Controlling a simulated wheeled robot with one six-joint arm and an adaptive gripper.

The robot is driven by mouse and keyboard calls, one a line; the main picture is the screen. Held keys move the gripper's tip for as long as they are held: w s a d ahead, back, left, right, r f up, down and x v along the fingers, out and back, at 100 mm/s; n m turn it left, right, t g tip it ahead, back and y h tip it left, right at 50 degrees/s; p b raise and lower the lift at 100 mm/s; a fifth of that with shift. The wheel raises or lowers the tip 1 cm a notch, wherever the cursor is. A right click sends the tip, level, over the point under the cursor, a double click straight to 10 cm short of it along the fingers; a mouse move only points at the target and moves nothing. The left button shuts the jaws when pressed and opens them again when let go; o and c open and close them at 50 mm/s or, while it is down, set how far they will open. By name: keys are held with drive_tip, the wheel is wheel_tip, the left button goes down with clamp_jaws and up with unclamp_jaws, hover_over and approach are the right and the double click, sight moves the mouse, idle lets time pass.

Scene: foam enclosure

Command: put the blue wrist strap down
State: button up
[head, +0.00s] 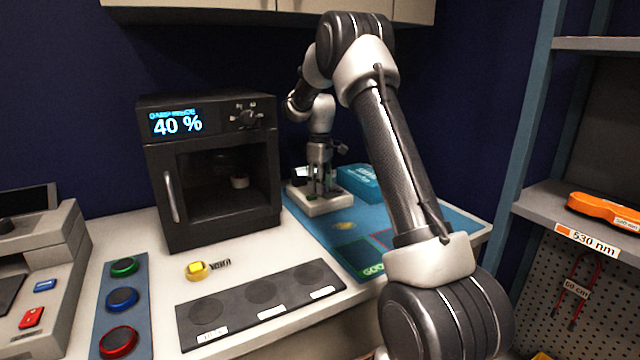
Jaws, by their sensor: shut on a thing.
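My gripper (320,190) points down at the back of the worktop, low over a small white block or tray (326,207). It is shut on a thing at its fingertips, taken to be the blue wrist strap. The strap itself cannot be made out at this size, as the fingers and the white block crowd the view there. A blue box with pale lettering (362,184) stands just right of my gripper. I cannot tell whether the held thing touches the white block.
A blue mat (440,217) with outlined zones lies under the block. A dark cabinet reading 40 % (212,170) stands to the left. A black three-circle pad (262,303) and coloured buttons (122,299) lie in front. A shelf (545,200) holds an orange tool (603,208) at right.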

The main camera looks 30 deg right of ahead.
drive_tip(key=o, duration=0.9)
drive_tip(key=shift+c, duration=0.2)
wheel_tip(320, 180, up, 12)
drive_tip(key=s+a+r+m+t, duration=0.1)
drive_tip(key=s+a+r+m, duration=0.15)
drive_tip(key=s+r, duration=0.75)
drive_tip(key=s+a+m+t, duration=0.1)
drive_tip(key=s+a, duration=0.1)
drive_tip(key=s, duration=0.6)
drive_tip(key=s+a+m+t, duration=0.1)
drive_tip(key=s+a, duration=0.1)
drive_tip(key=s, duration=0.6)
drive_tip(key=s+f+m, duration=0.1)
drive_tip(key=s+f, duration=0.2)
drive_tip(key=s, duration=0.4)
drive_tip(key=s+a+f+m+t, duration=0.1)
drive_tip(key=s+f, duration=0.3)
drive_tip(key=s, duration=0.4)
drive_tip(key=shift+s+f+m, duration=0.15)
drive_tip(key=shift+s+m, duration=0.15)
drive_tip(key=shift+m, duration=0.05)
